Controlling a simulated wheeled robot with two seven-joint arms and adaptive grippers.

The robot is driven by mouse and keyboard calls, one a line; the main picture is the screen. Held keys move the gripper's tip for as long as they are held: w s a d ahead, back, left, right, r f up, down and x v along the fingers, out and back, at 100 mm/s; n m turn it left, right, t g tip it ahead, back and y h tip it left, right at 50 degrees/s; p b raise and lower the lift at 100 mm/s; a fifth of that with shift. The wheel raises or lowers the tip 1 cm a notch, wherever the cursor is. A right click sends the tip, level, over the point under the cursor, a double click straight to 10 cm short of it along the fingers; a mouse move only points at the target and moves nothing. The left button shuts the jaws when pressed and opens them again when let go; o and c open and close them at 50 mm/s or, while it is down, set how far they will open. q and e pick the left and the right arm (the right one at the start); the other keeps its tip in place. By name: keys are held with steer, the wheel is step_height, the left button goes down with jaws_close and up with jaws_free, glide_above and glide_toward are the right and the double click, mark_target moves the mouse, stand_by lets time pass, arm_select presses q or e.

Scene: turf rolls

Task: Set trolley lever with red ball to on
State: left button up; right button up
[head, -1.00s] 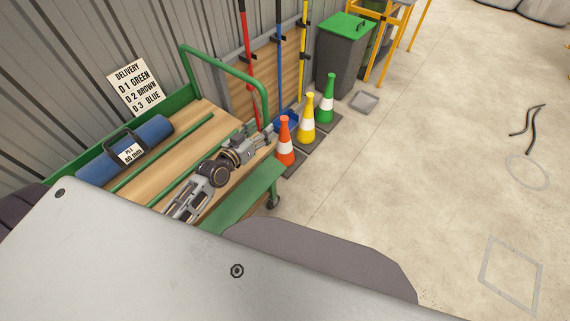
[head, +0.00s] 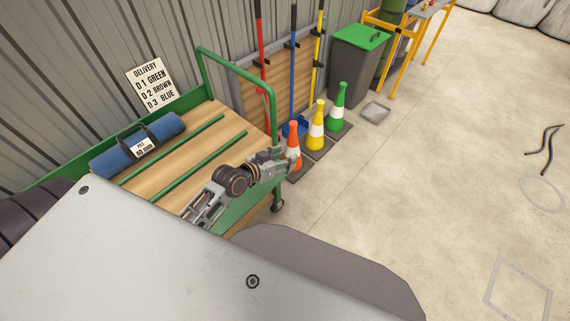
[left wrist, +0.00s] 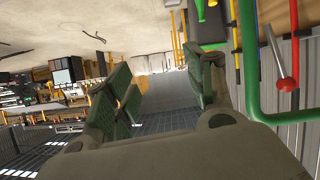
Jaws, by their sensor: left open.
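The trolley has a wooden deck (head: 172,170) and a green tubular handle (head: 240,65) at its far end. In the left wrist view, a lever with a red ball (left wrist: 287,84) on a thin metal rod shows at the right, beside the trolley's green handle tube (left wrist: 249,60). I cannot clearly pick out the lever in the head view. My left gripper (head: 289,160) is just outside the handle end, in front of the orange cone. In the left wrist view its fingers (left wrist: 163,88) are apart with nothing between them, and the red ball is off to their right. My right gripper is not in view.
Orange (head: 294,136), yellow (head: 317,120) and green (head: 340,98) cones stand close beyond my gripper. A green-lidded bin (head: 358,65) and tools stand along the wall. The floor at right is mostly clear.

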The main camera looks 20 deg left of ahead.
arm_select(q)
steer(key=shift+s+d+f+g, duration=0.35)
steer(key=shift+s+d+g, duration=0.15)
steer(key=shift+s, duration=0.2)
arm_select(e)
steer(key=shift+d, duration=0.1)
arm_select(q)
steer(key=shift+s, duration=0.1)
